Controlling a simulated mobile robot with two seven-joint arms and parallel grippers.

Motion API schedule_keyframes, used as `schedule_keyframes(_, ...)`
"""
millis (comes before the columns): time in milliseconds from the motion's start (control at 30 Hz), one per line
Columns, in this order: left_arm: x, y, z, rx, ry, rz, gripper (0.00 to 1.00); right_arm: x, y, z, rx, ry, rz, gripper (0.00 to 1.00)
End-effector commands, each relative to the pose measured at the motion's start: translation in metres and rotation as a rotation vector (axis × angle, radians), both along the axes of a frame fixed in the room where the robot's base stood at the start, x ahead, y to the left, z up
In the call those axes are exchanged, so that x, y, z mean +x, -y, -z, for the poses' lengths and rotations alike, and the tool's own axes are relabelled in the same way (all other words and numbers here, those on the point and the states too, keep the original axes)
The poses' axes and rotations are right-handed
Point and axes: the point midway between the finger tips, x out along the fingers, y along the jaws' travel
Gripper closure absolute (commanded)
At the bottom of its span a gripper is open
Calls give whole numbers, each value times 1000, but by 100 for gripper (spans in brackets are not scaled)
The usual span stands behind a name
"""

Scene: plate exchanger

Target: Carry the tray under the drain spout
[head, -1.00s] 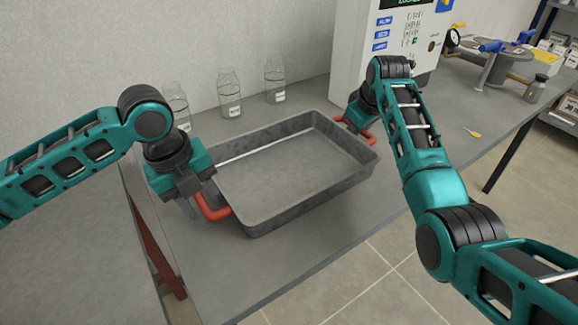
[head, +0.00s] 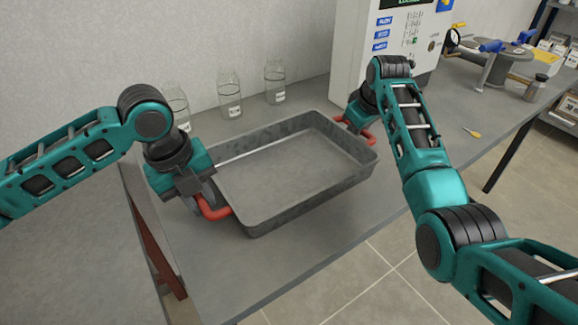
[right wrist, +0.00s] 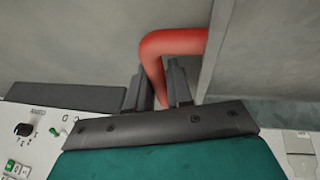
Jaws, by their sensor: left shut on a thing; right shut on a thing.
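The grey metal tray (head: 262,222) is at or just above the bench in the middle of the head view, empty, with a red handle at each end. My left gripper (head: 196,199) is shut on the left red handle (head: 214,212). My right gripper (right wrist: 165,88) is shut on the right red handle (right wrist: 172,43), which also shows in the head view (head: 369,136) beside my right arm. In the right wrist view the fingers stand on both sides of the handle. I cannot tell whether the tray touches the bench. No drain spout can be made out.
Several clear bottles (head: 230,95) stand along the wall behind the tray. A white machine with a display (head: 390,40) stands at the back right. A yellow spoon-like item (head: 472,133) and a small jar (head: 535,88) lie further right. Bare bench (head: 225,275) shows in front.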

Motion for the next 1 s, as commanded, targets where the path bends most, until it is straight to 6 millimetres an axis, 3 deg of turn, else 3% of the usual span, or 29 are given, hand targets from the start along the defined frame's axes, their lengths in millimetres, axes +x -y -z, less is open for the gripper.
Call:
schedule_keyframes(267, 0, 0, -10, 0, 2, 0, 100, 1, 0, -10, 0, 3, 0, 100)
schedule_keyframes(700, 0, 0, -48, 0, 2, -1, 100, 1, 1, -48, -2, 3, 1, 100)
schedule_keyframes(1000, 0, 0, -51, 1, 1, -1, 100, 1, 1, -51, -2, 3, 1, 100)
